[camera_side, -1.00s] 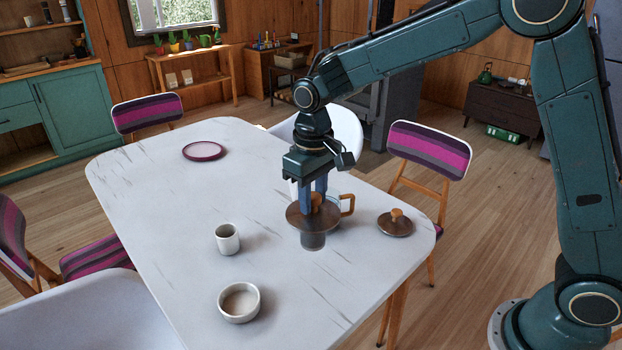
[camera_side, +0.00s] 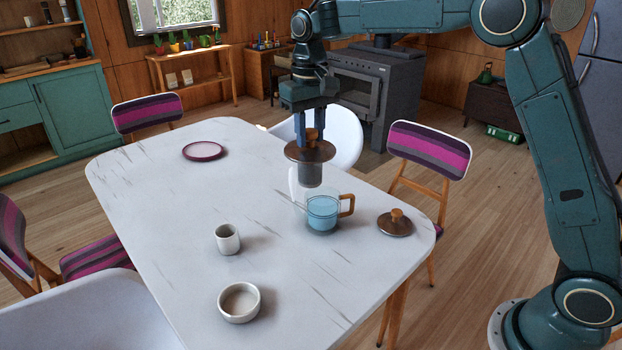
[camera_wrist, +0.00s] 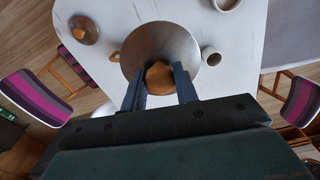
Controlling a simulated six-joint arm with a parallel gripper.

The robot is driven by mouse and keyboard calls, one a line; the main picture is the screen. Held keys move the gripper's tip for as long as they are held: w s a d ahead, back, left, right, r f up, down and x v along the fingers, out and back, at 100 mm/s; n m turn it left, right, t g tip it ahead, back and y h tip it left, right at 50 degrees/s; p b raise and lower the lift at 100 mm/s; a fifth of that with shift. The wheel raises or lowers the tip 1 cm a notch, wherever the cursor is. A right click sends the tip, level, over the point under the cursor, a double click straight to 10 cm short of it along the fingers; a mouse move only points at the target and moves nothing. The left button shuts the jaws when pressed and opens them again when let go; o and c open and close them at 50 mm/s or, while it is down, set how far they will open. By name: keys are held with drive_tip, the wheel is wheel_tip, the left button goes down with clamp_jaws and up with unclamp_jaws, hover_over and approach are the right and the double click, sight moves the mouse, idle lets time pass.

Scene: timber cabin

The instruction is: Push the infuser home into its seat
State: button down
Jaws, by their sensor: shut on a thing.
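The infuser (camera_side: 311,174), a grey cylinder under a wide brown disc with a wooden knob, hangs upright in the air. My gripper (camera_side: 311,141) is shut on its knob. In the wrist view my gripper (camera_wrist: 160,80) has a finger on each side of the knob, and the infuser's disc (camera_wrist: 152,45) faces the camera. The glass mug (camera_side: 322,212), with bluish contents and a wooden handle, stands on the table. In the side view it is lower and slightly right of the infuser, apart from it. In the wrist view the disc hides most of it.
A lid with a wooden knob (camera_side: 396,222) lies right of the mug. A white cup (camera_side: 227,239), a white bowl (camera_side: 239,302) and a purple-rimmed plate (camera_side: 204,151) stand on the white table (camera_side: 160,215). Chairs surround it. Its left side is mostly clear.

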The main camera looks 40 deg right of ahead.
drive_tip(key=w+d+m, duration=0.4)
drive_tip(key=w+d, duration=0.2)
drive_tip(key=d, duration=0.5)
drive_tip(key=shift+w+f, duration=0.2)
drive_tip(key=shift+f, duration=2.8)
